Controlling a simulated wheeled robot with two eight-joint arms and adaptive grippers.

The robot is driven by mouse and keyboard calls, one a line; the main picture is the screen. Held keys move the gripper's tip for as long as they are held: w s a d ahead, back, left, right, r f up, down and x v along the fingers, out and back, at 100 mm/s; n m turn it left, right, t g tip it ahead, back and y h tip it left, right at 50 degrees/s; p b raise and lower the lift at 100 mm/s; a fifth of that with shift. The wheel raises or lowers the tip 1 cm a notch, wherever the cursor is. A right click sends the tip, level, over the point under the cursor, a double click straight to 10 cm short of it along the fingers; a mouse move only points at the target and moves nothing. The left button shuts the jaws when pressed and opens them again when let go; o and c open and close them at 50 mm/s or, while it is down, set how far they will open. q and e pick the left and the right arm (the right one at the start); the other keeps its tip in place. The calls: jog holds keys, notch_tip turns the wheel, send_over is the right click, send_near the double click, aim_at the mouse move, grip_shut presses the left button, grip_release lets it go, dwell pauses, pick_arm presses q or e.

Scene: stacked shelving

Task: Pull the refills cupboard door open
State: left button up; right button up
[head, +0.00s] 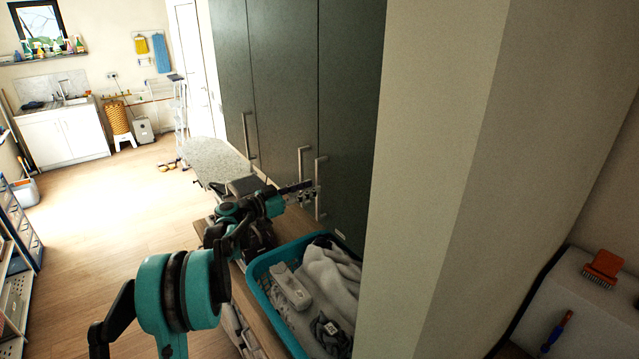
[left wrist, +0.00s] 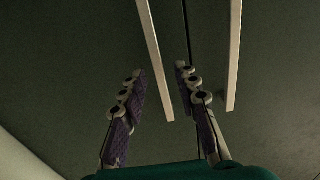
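The tall dark green cupboard doors (head: 284,85) stand closed in the head view, with pale vertical bar handles. The rightmost door (head: 347,110) carries a small pale label (head: 340,233), too small to read, so I cannot tell which door is the refills one. In the left wrist view the gripper (left wrist: 159,72) is open. One handle (left wrist: 153,50) runs between its fingers; I cannot tell if they touch. The other handle (left wrist: 234,50) is right of the right finger. My right gripper is out of view.
A teal basket of laundry (head: 262,283) stands on a wooden surface below the doors, close under my left arm. An ironing board (head: 213,158) is beyond it. A pale wall corner (head: 430,150) blocks the right side. Open floor (head: 110,215) lies left.

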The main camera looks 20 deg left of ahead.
pick_arm(q)
jog(key=x, duration=0.4)
jog(key=shift+s+p, duration=0.1)
jog(key=shift+p, duration=0.2)
jog(key=shift+s, duration=0.1)
jog(key=shift+c, duration=0.6)
grip_shut()
